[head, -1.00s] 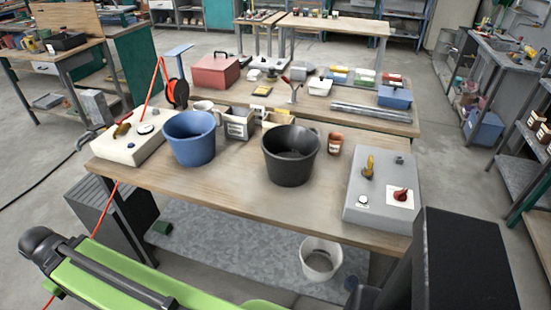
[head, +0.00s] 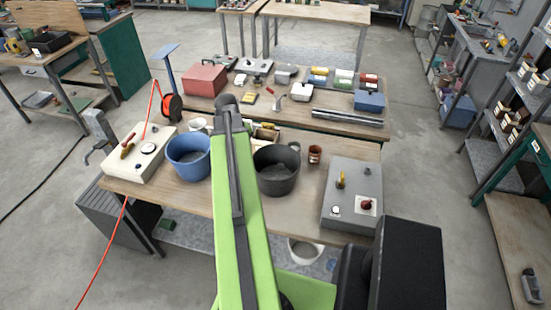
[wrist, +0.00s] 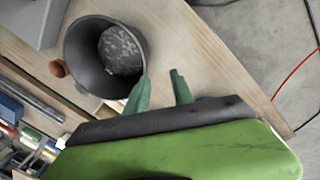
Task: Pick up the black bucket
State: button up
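The black bucket (head: 277,170) stands upright on the wooden table, right of my green arm, in the head view. In the wrist view the black bucket (wrist: 104,57) is at the upper left, and I see into its open top; it holds something grey and mottled, or its bottom looks so. My gripper (wrist: 160,76) has its two green fingers apart, with bare table showing between them. The left fingertip overlaps the bucket's rim in the picture; I cannot tell if they touch. In the head view the fingers are hidden behind my arm.
A blue bucket (head: 188,157) stands left of my arm. A grey control box (head: 352,193) is to the right, a white control box (head: 142,154) to the left. A small brown cup (head: 315,155) sits beside the black bucket. A white bucket (head: 305,251) is below the table.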

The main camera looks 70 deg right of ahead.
jog(key=s+d+r, duration=0.2)
jog(key=s, duration=0.2)
jog(key=b, duration=1.2)
send_near(259, 177)
jog(key=shift+m, duration=0.3)
jog(key=f, duration=0.2)
jog(key=d+f, duration=0.1)
jog(key=f, duration=0.3)
jog(key=shift+s+d+f, duration=0.2)
jog(key=shift+d+f, duration=0.05)
jog(key=shift+r, duration=0.1)
notch_tip(259, 177, down, 6)
jog(key=b, duration=0.5)
jog(key=shift+w+d+r, duration=0.1)
jog(key=shift+d+r, duration=0.05)
jog(key=shift+r, duration=0.3)
grip_shut()
